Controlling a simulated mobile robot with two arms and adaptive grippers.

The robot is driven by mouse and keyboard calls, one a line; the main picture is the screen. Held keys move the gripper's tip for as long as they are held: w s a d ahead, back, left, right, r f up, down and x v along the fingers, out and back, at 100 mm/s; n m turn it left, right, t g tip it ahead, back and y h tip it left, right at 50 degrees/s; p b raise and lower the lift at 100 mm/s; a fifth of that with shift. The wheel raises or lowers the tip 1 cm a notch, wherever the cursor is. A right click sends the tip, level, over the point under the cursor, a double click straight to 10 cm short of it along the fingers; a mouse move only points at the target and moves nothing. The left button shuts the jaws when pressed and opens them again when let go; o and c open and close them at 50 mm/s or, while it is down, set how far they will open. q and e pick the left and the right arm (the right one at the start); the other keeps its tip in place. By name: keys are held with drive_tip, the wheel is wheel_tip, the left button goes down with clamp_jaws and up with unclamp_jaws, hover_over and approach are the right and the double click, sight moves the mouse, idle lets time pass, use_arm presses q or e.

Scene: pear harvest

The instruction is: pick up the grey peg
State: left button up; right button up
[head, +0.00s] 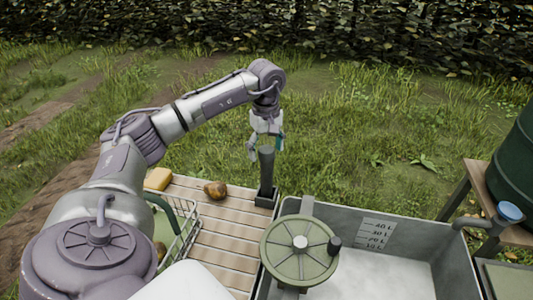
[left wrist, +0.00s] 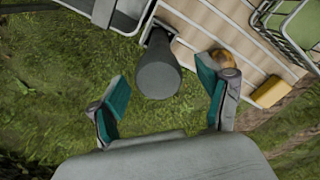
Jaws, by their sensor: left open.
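The grey peg (head: 266,168) stands upright in a small dark square holder (head: 266,199) at the far right corner of the slatted wooden table. In the left wrist view the peg (left wrist: 158,74) shows its round top end, between and just beyond the fingertips. My left gripper (head: 266,143) is open above the peg, its fingers pointing down. In the left wrist view the gripper (left wrist: 165,95) has its teal-padded fingers spread to either side of the peg, with a gap on both sides. My right gripper is in neither view.
A brownish pear-like fruit (head: 215,189) and a yellow block (head: 158,179) lie on the slatted table (head: 222,240). A wire basket (head: 184,238) stands at left. A grey tub (head: 350,209) with a green handwheel (head: 299,250) is at right. Grass lies behind.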

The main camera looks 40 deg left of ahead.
use_arm(q)
drive_tip(key=shift+w+f, duration=0.1)
drive_tip(key=shift+f, duration=0.75)
drive_tip(key=shift+r, duration=0.1)
clamp_jaws()
